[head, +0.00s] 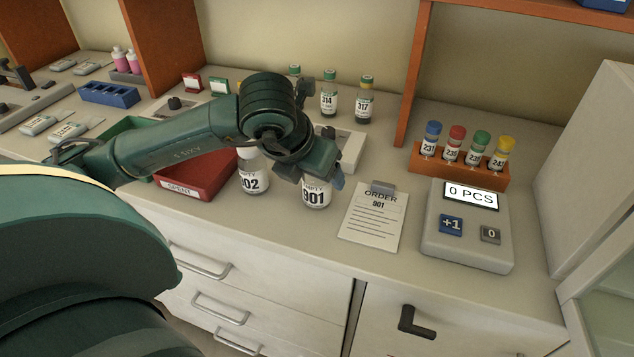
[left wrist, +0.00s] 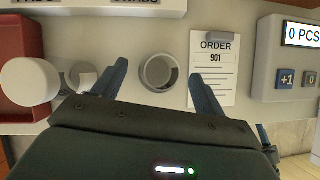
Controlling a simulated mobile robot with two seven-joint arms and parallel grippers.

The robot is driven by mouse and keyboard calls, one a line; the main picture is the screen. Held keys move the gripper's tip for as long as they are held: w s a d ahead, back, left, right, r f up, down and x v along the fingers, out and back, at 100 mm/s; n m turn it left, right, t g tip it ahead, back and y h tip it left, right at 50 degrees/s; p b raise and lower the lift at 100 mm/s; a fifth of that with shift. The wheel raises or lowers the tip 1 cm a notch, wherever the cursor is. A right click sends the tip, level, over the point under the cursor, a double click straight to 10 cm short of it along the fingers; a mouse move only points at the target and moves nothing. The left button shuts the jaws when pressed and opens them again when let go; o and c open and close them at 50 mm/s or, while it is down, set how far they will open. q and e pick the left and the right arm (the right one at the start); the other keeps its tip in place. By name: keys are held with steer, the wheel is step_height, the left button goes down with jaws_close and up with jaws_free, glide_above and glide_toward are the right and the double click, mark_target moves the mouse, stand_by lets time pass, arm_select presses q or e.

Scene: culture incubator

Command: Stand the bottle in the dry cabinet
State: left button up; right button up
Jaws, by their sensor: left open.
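A white-labelled bottle marked 901 (head: 314,196) stands upright on the counter, its upper part partly hidden by my left gripper (head: 319,178). In the left wrist view a round, grey-centred bottle top (left wrist: 158,72) sits between the two blue fingers of my left gripper (left wrist: 158,76). The fingers are open, one on each side, with visible gaps. A bottle marked 902 (head: 254,180) stands just left of 901; its white cap shows in the left wrist view (left wrist: 30,81). No part in view is labelled as the dry cabinet. My right gripper is not in view.
A red SPENT tray (head: 200,176) lies left of the bottles. An order card reading 901 (head: 374,218) and a counter device showing 0 PCS (head: 467,228) lie right. Behind are small vials (head: 365,100) and an orange vial rack (head: 458,167). A glass-fronted unit (head: 608,285) stands far right.

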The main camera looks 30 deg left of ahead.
arm_select(q)
steer(key=x, duration=0.4)
steer(key=shift+c, duration=0.5)
steer(key=shift+r, duration=0.1)
steer(key=c, duration=1)
